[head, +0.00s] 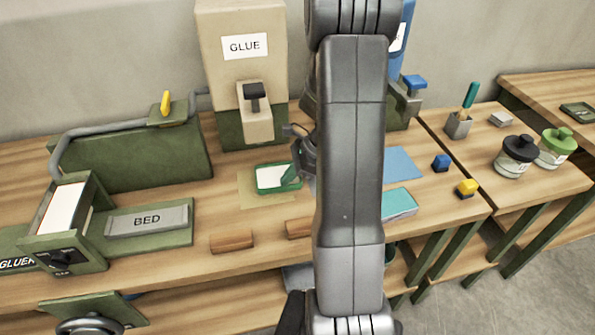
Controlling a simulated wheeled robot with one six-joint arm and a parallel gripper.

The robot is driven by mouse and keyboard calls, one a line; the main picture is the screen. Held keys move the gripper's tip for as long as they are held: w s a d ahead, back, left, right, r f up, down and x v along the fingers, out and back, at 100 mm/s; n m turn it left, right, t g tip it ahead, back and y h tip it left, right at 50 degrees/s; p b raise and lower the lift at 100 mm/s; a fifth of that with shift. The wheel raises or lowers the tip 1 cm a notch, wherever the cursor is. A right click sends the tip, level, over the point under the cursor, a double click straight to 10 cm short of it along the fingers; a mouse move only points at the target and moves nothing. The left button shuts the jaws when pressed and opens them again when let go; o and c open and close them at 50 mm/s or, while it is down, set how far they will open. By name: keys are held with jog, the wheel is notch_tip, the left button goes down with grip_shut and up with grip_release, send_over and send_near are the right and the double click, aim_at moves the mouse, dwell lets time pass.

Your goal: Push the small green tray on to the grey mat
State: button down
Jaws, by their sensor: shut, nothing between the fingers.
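A small green tray (262,190) with a white inside lies on the table, left of my arm. It rests over part of a flat tan sheet (248,199). My gripper (290,178) is at the tray's right side, with a green fingertip part over or against its right end. I cannot tell whether it touches. The gripper is shut and partly hidden behind my arm. I cannot make out a grey mat for certain; my arm hides a strip of the table. The grey plate marked BED (147,220) belongs to a green machine at the left.
A beige GLUE dispenser (243,65) stands behind the tray. Brown blocks (232,241) lie near the front edge. Jars (514,158) stand further right.

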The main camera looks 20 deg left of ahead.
jog(key=shift+f, duration=0.35)
jog(key=shift+s+d, duration=0.1)
jog(key=shift+f, duration=0.15)
jog(key=shift+d, duration=0.4)
jog(key=w+d, duration=0.2)
jog(key=d, duration=0.2)
jog(key=w+d, duration=0.3)
jog(key=d, duration=0.2)
jog(key=w+d, duration=0.2)
jog(key=d, duration=0.2)
jog(key=shift+w+d+f+p, duration=0.1)
jog(key=shift+w+d+p, duration=0.1)
jog(key=shift+d+p, duration=0.2)
jog(key=shift+a, duration=0.1)
